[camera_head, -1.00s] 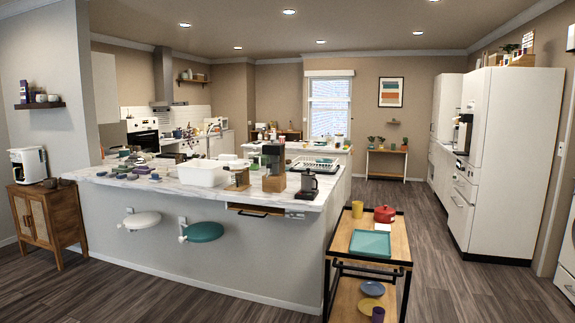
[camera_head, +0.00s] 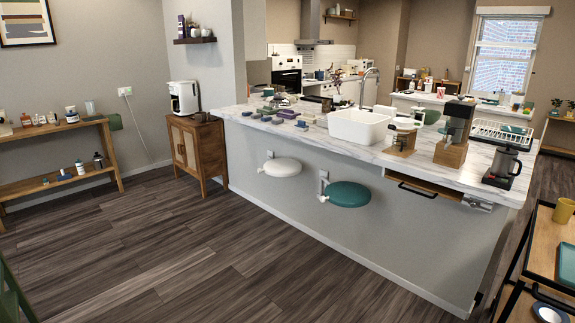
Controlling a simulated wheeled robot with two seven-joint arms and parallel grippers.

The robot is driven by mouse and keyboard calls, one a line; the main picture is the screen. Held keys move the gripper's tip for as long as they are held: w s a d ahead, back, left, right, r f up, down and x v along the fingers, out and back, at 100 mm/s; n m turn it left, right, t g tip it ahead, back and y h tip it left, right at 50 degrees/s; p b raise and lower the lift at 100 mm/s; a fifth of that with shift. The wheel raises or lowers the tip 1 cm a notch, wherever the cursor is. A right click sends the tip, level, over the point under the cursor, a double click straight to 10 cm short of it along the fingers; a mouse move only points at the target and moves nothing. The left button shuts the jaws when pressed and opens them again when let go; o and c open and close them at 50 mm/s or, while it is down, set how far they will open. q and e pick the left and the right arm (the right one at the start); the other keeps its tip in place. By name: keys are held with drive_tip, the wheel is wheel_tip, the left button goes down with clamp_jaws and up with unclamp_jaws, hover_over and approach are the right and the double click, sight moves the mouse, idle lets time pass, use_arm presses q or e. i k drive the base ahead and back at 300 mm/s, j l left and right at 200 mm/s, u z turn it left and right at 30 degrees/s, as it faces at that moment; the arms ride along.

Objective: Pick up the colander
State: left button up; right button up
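I cannot make out a colander for certain in this view. A cane-door wooden cabinet (camera_head: 197,152) stands against the wall left of the counter. On its top are a white coffee maker (camera_head: 184,97) and small dark bowl-like items (camera_head: 203,116), too small to identify. Neither of my grippers is in view.
A long marble-topped counter (camera_head: 290,131) holds a white sink (camera_head: 357,127) and several small items. Two stools, white (camera_head: 282,167) and teal (camera_head: 347,194), hang at its front. A wooden shelf (camera_head: 60,180) stands left, a trolley (camera_head: 543,240) right. Open wood floor (camera_head: 180,250) lies between.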

sight(431, 116)
drive_tip(key=i+j, duration=0.1)
drive_tip(key=i, duration=2.95)
drive_tip(key=i+j+z, duration=0.2)
drive_tip(key=i+z, duration=0.15)
drive_tip(key=i, duration=0.3)
drive_tip(key=i+j+z, duration=0.35)
drive_tip(key=i, duration=0.3)
drive_tip(key=i+j+z, duration=0.3)
drive_tip(key=i+j, duration=0.25)
